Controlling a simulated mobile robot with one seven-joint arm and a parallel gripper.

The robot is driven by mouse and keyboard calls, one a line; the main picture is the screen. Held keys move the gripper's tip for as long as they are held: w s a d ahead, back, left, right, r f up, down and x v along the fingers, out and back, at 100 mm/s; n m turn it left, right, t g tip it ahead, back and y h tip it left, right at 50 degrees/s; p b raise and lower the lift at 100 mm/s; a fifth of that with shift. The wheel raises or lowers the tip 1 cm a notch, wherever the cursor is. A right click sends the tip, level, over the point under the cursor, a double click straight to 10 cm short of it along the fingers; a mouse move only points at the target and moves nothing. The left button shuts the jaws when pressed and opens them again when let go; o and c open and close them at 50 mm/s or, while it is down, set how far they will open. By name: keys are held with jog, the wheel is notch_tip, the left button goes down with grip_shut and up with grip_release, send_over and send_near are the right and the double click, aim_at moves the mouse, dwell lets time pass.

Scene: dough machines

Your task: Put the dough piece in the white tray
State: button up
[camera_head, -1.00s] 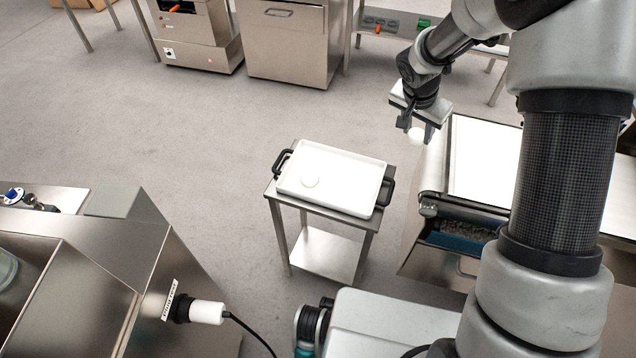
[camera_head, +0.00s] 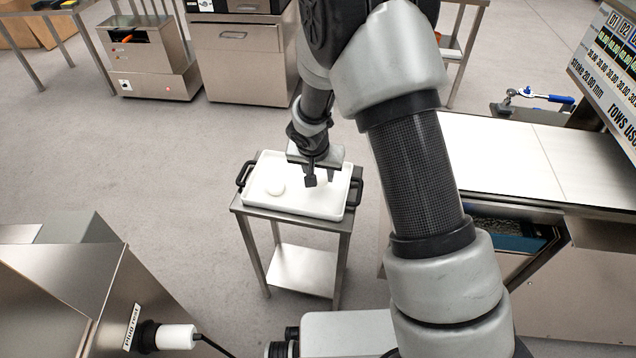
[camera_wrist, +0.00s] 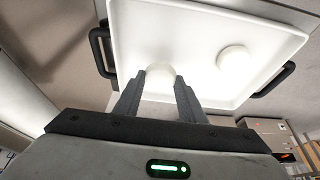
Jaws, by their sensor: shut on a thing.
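The white tray (camera_head: 298,201) lies on a small steel stand, with black handles at its ends. It also fills much of the wrist view (camera_wrist: 180,28). One round pale dough piece (camera_head: 275,187) rests in the left part of the tray; it shows at the right in the wrist view (camera_wrist: 233,59). My gripper (camera_head: 320,181) is over the right part of the tray. In the wrist view its fingers are shut on another pale dough piece (camera_wrist: 159,72). I cannot tell the exact gap between the held dough and the tray floor.
The steel stand (camera_head: 241,209) has a lower shelf. A machine with a white belt (camera_head: 505,160) stands to the right. A steel machine (camera_head: 65,290) is at the front left. Open grey floor (camera_head: 150,160) lies to the left of and behind the stand.

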aim_at(319, 179)
jog(key=shift+f+b, duration=0.3)
jog(key=shift+f, duration=1.25)
jog(key=shift+f+b, duration=0.25)
jog(key=shift+b, duration=0.05)
jog(key=o, duration=1)
jog(key=shift+r, duration=0.1)
